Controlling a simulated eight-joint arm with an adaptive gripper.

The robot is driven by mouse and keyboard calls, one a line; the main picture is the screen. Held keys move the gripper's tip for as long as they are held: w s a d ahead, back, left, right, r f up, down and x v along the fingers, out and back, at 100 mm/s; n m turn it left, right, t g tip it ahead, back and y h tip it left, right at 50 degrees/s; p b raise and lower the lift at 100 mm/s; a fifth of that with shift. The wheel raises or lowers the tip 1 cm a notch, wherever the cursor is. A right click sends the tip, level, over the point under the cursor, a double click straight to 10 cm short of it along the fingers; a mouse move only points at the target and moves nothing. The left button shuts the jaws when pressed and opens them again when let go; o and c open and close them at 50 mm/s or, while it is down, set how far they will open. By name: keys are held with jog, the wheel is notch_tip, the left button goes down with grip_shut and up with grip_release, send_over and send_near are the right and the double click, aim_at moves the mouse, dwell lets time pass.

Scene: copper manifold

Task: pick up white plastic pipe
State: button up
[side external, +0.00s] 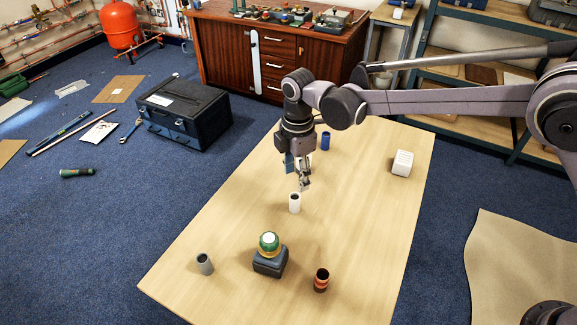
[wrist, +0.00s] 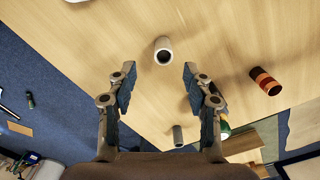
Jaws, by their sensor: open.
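The white plastic pipe (side external: 294,205) is a short tube standing upright on the wooden table, with its dark open end facing up. In the wrist view the pipe (wrist: 163,44) sits at upper middle, just past the fingertips and between their lines, with space on both sides. My gripper (side external: 302,182) is above the table, close to the pipe in the side view. In the wrist view the gripper (wrist: 159,72) is open with nothing between its fingers. Neither finger appears to touch the pipe.
The table (side external: 370,220) also bears a grey pipe (side external: 205,264), a copper-and-black pipe (side external: 321,280), a blue pipe (side external: 325,141), a white block (side external: 402,163), and a green-topped item on a dark base (side external: 270,262). A dark toolbox (side external: 185,112) stands on the floor at left.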

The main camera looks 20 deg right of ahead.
aim_at(295, 198)
notch_tip(295, 198, down, 3)
jog(key=shift+s+a+f, duration=0.1)
jog(key=shift+s+f, duration=0.1)
jog(key=shift+f, duration=1.15)
jog(key=shift+s+a+f, duration=0.1)
jog(key=shift+s+f, duration=0.05)
jog(key=shift+f, duration=1.2)
jog(key=c, duration=1)
